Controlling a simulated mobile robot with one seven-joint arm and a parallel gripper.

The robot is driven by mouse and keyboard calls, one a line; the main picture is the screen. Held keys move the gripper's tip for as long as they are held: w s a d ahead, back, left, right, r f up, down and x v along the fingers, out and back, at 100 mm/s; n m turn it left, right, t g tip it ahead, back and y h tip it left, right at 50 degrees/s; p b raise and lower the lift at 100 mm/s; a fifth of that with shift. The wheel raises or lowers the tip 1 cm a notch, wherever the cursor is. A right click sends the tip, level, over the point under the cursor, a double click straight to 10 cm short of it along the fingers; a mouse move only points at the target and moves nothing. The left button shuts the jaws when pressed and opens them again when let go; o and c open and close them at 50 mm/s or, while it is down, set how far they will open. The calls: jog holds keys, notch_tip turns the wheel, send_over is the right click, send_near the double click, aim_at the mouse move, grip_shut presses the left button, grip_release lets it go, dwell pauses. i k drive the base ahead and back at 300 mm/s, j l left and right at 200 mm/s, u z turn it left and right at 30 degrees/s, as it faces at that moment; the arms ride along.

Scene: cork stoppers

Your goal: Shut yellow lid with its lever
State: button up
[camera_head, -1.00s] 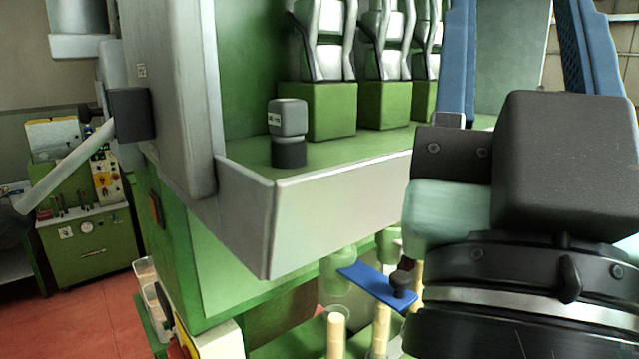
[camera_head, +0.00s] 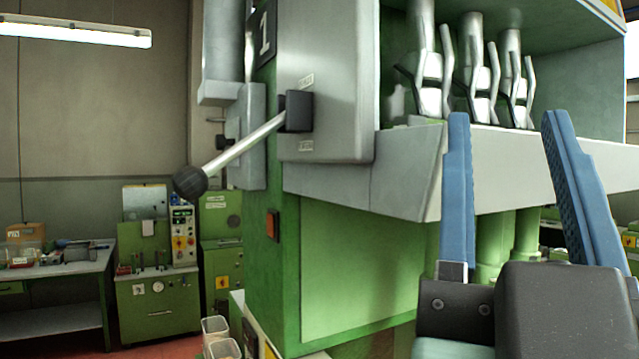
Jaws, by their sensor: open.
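A lever is fixed to the left side of the green and grey machine, with a metal shaft (camera_head: 243,146), a black ball knob (camera_head: 190,182) and a black hub (camera_head: 297,111). The shaft slopes down to the left from the hub. I cannot make out a yellow lid; only a small yellow strip (camera_head: 612,12) shows at the machine's top right edge. My gripper (camera_head: 505,120) is open and empty at the right, its two blue fingers pointing up in front of the machine. It is well to the right of the lever and apart from it.
The machine's grey ledge (camera_head: 405,180) juts out between the lever and my gripper. Several metal clamps (camera_head: 430,70) stand in the bay above it. A green workstation (camera_head: 155,265) and a bench (camera_head: 60,270) are at the back left. Open space lies left of the knob.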

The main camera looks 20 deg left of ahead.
aim_at(190, 182)
jog(key=i+l+u, duration=0.1)
jog(key=u, duration=1.05)
jog(key=l+u, duration=0.15)
jog(key=l, duration=0.15)
jog(key=k+l+u, duration=0.2)
jog(key=l, duration=0.15)
jog(key=l+u, duration=0.15)
jog(key=l, duration=0.15)
